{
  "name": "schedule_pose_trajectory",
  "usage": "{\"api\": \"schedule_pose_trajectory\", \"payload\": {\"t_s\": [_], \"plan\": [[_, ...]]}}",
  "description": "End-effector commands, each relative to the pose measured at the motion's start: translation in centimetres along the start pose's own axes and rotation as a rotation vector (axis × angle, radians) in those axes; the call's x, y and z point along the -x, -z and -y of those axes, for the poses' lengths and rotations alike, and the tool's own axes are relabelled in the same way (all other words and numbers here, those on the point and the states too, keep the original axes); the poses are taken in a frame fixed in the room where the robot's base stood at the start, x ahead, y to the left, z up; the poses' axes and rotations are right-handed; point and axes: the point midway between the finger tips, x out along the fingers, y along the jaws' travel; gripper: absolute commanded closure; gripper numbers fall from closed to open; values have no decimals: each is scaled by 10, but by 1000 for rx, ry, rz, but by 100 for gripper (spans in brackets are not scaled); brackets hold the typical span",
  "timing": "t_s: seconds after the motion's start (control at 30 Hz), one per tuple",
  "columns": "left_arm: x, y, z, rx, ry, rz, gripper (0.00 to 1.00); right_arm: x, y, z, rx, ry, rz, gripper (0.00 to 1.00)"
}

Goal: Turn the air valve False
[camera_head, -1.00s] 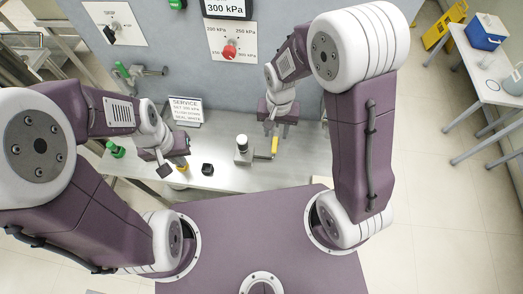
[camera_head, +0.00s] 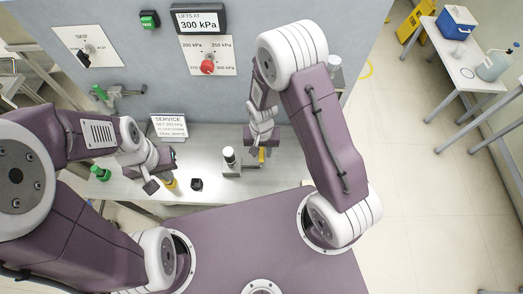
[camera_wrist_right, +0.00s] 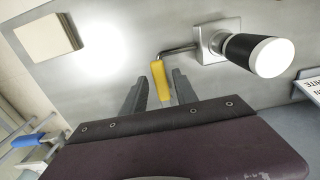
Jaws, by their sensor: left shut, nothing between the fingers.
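A yellow-handled lever (camera_head: 262,156) on a bent metal rod sticks out from a small metal block on the bench, beside a black cylinder with a white top (camera_head: 229,156). In the right wrist view the yellow handle (camera_wrist_right: 160,80) lies between the two dark fingers of my right gripper (camera_wrist_right: 160,88), which are apart. My right gripper (camera_head: 262,148) is over the lever in the head view and partly hides it. My left gripper (camera_head: 160,185) is shut and empty, low over the bench near a yellow-topped piece (camera_head: 171,184). A green-handled fitting (camera_head: 100,92) is on the grey wall.
A red knob (camera_head: 207,67) on a kPa dial, a black switch (camera_head: 84,60) and a 300 kPa display (camera_head: 198,20) are on the wall. A service sign (camera_head: 169,127), a black cap (camera_head: 196,184) and a green-topped piece (camera_head: 99,173) are on the bench.

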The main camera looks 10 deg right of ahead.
Motion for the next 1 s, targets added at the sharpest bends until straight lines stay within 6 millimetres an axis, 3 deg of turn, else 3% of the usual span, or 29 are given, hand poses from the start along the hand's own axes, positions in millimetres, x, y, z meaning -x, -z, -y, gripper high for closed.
{"api": "schedule_pose_trajectory", "payload": {"t_s": [0.03, 0.1, 1.0], "plan": [[0, 0, 0, 0, 0, 0, 100, 0, 0, 0, 0, 0, 0, 82], [0, 0, 0, 0, 0, 0, 100, 0, 0, 0, 0, 0, 0, 100], [0, 0, 0, 0, 0, 0, 100, 1, 0, 0, 0, 0, 0, 100]]}}
